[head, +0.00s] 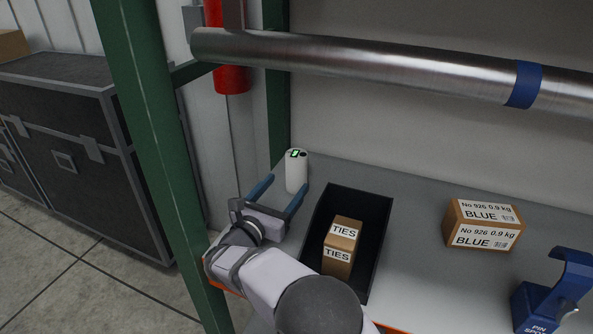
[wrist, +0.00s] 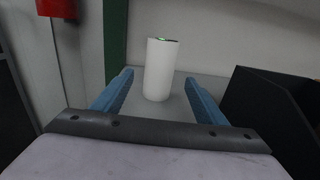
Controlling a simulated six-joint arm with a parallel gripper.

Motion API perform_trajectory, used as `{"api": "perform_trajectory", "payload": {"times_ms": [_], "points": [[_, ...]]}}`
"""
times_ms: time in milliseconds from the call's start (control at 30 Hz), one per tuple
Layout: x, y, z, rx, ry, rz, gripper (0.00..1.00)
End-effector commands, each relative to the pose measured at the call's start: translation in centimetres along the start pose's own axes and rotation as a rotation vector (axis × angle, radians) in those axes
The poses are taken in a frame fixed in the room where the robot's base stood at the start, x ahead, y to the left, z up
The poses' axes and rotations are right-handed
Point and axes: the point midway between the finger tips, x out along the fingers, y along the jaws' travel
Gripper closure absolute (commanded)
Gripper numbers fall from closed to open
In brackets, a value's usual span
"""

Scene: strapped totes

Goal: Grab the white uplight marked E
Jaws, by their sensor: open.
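The white uplight (head: 296,176) is an upright white cylinder at the back left of the grey shelf. Its top has a green-lit patch and a dark spot; I cannot read a letter E on it. It also stands upright in the wrist view (wrist: 160,72). My gripper (head: 284,187) is open, its two blue fingers pointing toward the uplight. In the wrist view, the open gripper (wrist: 157,82) has one finger to each side, with the uplight ahead between the fingertip lines. I see no contact between fingers and uplight.
A black open tote (head: 379,240) holding a TIES box (head: 341,246) stands right of my gripper. A green post (head: 150,130) rises at left. A metal pipe (head: 400,72) crosses above. A BLUE-labelled box (head: 482,225) and blue stand (head: 545,300) are further right.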

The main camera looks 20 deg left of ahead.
Motion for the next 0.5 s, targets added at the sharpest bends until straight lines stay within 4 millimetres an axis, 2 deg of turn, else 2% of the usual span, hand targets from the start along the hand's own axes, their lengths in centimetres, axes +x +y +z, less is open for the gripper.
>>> {"api": "perform_trajectory", "payload": {"times_ms": [300,500], "points": [[3.9,0.1,0.4,0.000,0.000,-0.003,0.34],[4.8,0.1,0.2,0.000,0.000,-0.002,0.34]]}}
